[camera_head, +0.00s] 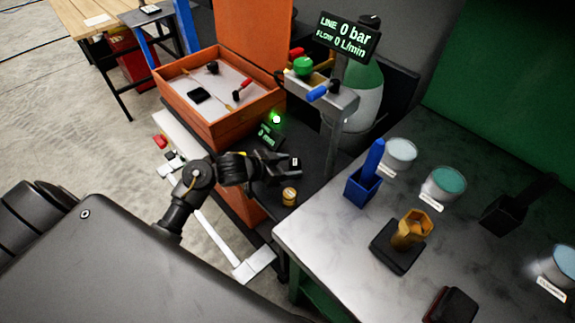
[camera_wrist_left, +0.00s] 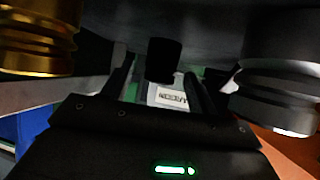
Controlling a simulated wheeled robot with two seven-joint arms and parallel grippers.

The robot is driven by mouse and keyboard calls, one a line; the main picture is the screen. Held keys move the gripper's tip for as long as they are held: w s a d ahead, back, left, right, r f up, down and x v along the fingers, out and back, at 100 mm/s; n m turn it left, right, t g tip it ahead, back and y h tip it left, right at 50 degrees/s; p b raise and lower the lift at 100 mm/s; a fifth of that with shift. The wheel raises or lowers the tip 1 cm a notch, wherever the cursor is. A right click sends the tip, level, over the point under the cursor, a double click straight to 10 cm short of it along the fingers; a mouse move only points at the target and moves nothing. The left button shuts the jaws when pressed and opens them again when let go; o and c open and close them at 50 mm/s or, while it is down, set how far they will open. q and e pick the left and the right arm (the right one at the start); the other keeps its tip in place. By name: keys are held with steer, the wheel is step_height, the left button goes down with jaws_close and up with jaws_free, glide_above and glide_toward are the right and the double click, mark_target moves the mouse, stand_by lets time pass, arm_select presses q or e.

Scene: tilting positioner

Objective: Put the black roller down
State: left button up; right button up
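The black roller (camera_wrist_left: 163,62) shows in the left wrist view as a short dark cylinder between the two fingertips. It appears to touch the dark surface, which is at the top of that picture. My left gripper (camera_wrist_left: 160,88) is open around it, with a narrow gap visible beside the roller. In the head view my left gripper (camera_head: 284,163) is low over the black bench top (camera_head: 318,150). There the roller cannot be told apart from the dark fingers. My right gripper is not in view.
A brass piece (camera_head: 289,196) stands close beside the left gripper. An orange toolbox (camera_head: 225,122) and a post with a pressure display (camera_head: 347,38) stand behind. The grey table (camera_head: 330,250) at right carries a blue holder (camera_head: 362,187), a brass hex part (camera_head: 411,230) and tubs.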

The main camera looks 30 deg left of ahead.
arm_select(q)
steer(key=shift+r, duration=0.2)
steer(key=p+v, duration=0.1)
steer(key=v, duration=1.1)
steer(key=shift+f, duration=0.15)
